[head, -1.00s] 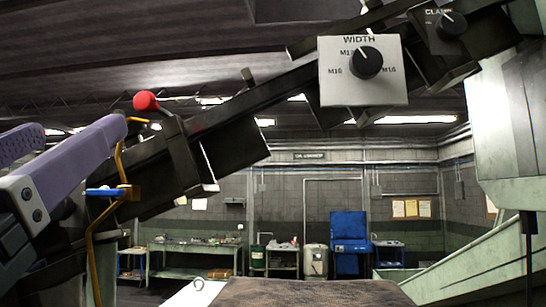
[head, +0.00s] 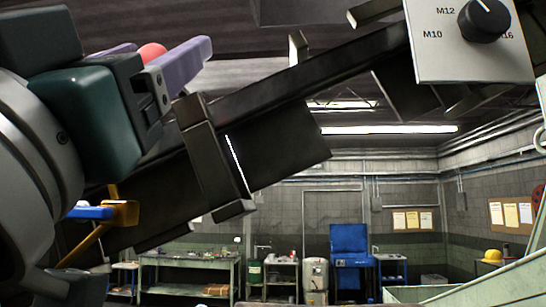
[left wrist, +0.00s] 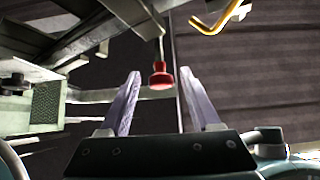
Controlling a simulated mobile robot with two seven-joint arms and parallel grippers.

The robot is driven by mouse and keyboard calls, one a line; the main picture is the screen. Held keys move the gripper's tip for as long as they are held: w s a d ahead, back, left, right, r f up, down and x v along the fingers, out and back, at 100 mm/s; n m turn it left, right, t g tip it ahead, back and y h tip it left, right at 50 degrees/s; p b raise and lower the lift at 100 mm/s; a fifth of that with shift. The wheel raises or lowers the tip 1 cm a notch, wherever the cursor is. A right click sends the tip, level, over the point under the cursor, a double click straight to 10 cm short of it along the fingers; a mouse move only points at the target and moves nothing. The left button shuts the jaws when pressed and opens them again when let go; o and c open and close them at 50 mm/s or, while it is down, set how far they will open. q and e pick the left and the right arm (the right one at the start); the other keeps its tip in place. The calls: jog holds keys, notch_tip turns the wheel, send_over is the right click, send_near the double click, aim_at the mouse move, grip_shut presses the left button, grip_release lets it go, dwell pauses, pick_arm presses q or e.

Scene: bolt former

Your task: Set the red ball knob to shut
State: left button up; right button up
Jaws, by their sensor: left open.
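The red ball knob (head: 151,52) sits at the upper left in the head view, partly hidden by my left gripper. In the left wrist view the red knob (left wrist: 161,77) hangs on a thin rod. My left gripper (head: 167,48) has its purple fingers spread, one on either side of the knob in the picture. In the left wrist view the open gripper (left wrist: 159,73) shows the knob between its two fingertips, with gaps on both sides. I see no contact; how deep the knob lies between the fingers is hard to tell. My right gripper is out of view.
A dark sloping beam (head: 280,90) runs beside the knob. A yellow bent rod (head: 118,213) with a blue handle (head: 90,212) is below my left gripper. A white width dial panel (head: 450,45) is at the upper right. Workbenches (head: 188,262) stand far behind.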

pick_arm(q)
jog(key=shift+p+x, duration=0.65)
jog(key=shift+x, duration=1)
grip_shut()
